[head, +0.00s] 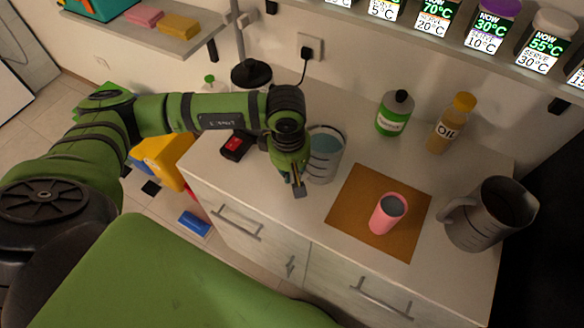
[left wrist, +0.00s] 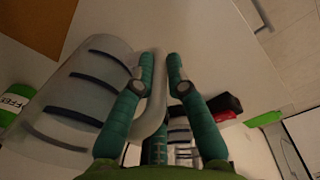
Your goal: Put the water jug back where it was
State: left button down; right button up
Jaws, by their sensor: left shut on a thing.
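The water jug (head: 325,158) is clear, with dark measuring marks and bluish water inside. It is upright at the counter, left of the brown mat (head: 350,202). I cannot tell whether its base touches the counter. My left gripper (head: 296,184) is at the jug's left side, shut on its handle. In the left wrist view the jug (left wrist: 85,95) lies left of the fingers (left wrist: 159,80), and its pale handle (left wrist: 152,112) runs between them. My right gripper is not in view.
A pink cup (head: 386,214) stands on the mat. A grey pitcher (head: 488,214) is at the right. A green bottle (head: 394,115) and an oil bottle (head: 449,126) stand behind. A black and red device (head: 236,146) lies left of my gripper. Shelves hang above.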

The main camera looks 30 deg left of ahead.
pick_arm(q)
jog(key=shift+f, duration=0.3)
jog(key=c, duration=1.3)
grip_release()
jog(key=shift+o, duration=0.2)
jog(key=shift+r+b, duration=0.4)
jog(key=shift+r, duration=0.1)
jog(key=r+b, duration=0.1)
jog(key=r, duration=0.2)
jog(key=r+b, duration=0.1)
jog(key=r, duration=0.3)
jog(key=r+b, duration=0.1)
jog(key=r, duration=0.2)
jog(key=shift+s+a+r+b, duration=0.1)
jog(key=shift+s+r+b, duration=0.1)
jog(key=shift+s+b, duration=0.15)
jog(key=shift+r, duration=0.35)
